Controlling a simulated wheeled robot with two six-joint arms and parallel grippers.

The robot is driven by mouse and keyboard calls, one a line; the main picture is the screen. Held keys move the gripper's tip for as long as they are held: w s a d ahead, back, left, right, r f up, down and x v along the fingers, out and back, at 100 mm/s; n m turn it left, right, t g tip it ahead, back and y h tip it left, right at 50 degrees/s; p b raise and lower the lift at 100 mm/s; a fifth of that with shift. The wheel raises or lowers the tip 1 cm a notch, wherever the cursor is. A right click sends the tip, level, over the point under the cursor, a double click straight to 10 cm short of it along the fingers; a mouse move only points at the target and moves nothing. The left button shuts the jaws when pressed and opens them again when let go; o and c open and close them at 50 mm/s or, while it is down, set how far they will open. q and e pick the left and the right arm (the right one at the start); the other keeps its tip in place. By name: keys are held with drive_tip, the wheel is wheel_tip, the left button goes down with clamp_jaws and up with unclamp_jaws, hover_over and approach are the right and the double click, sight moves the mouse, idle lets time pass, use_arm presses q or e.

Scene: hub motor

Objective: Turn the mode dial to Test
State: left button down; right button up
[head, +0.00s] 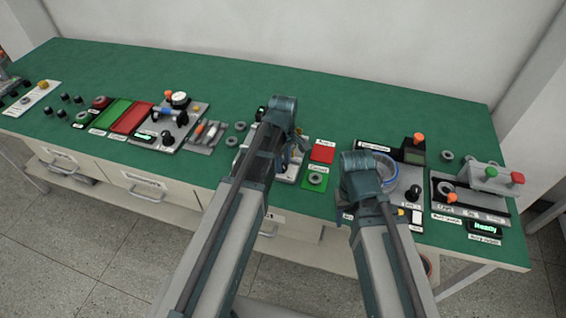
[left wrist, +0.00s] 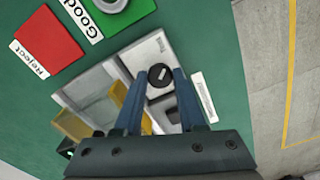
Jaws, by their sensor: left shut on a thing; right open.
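The mode dial (left wrist: 160,76) is a small round black knob with a light pointer mark, on a grey-white panel (left wrist: 108,82) in the left wrist view. My left gripper (left wrist: 160,72) has one finger on each side of the dial and is shut on it. Small print stands on the panel beyond the dial, too blurred to read surely. In the head view my left gripper (head: 298,150) is over this panel and hides most of it, including the dial. My right gripper (head: 368,172) is open above the station to the right; its fingertips are mostly hidden.
A red Reject pad (head: 322,151) and a green Good pad with a grey ring (head: 317,179) lie just right of the panel. A yellow part (left wrist: 77,128) stands beside my left fingers. A blue-rimmed round fixture (head: 386,164) is near my right gripper. Green bench is clear behind.

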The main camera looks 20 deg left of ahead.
sight(283, 166)
idle(0.4)
use_arm(q)
drive_tip(key=c, duration=0.5)
unclamp_jaws()
drive_tip(key=shift+r, duration=0.1)
wheel_tip(283, 166, up, 14)
drive_tip(key=p, duration=1.3)
drive_tip(key=shift+f+p, duration=0.2)
drive_tip(key=shift+p, duration=0.2)
drive_tip(key=s+d+m+y, duration=0.1)
drive_tip(key=s+d+m, duration=0.9)
drive_tip(key=s+m, duration=0.4)
drive_tip(key=m, duration=0.3)
drive_tip(key=shift+s+d+f+b, duration=0.15)
drive_tip(key=shift+s+f+b, duration=0.1)
drive_tip(key=shift+s+b, duration=0.1)
